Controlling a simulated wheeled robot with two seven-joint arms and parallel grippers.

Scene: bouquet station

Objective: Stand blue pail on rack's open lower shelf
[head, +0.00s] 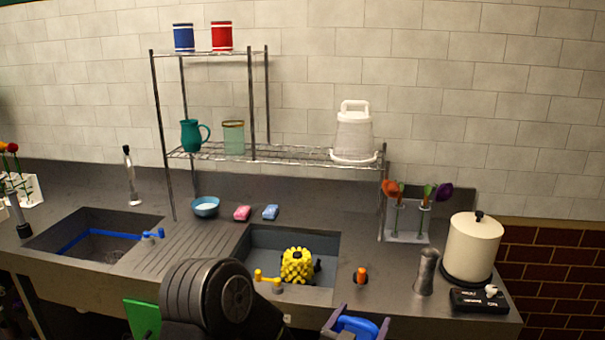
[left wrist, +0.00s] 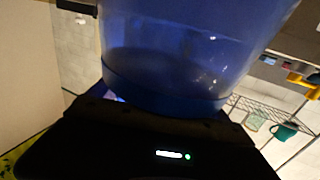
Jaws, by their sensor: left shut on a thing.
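The blue pail (head: 358,327) shows at the bottom edge of the head view, mostly cut off, between the purple fingers of my left gripper (head: 356,330). In the left wrist view the translucent blue pail (left wrist: 185,60) fills the top middle, close to the camera, with the gripper shut on it. The wire rack stands against the wall. Its lower shelf (head: 290,154) holds a teal pitcher (head: 191,135), a greenish glass (head: 233,138) and a white lidded container (head: 353,135). Bare wire shows between the glass and the container. My right gripper is not in view.
The short upper shelf (head: 208,52) covers only the rack's left part, with a blue can (head: 184,38) and a red can (head: 222,36). Below are sinks, a bowl (head: 205,207), sponges, a yellow spiky object (head: 297,266), a flower holder (head: 408,226) and a cream pot (head: 472,247).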

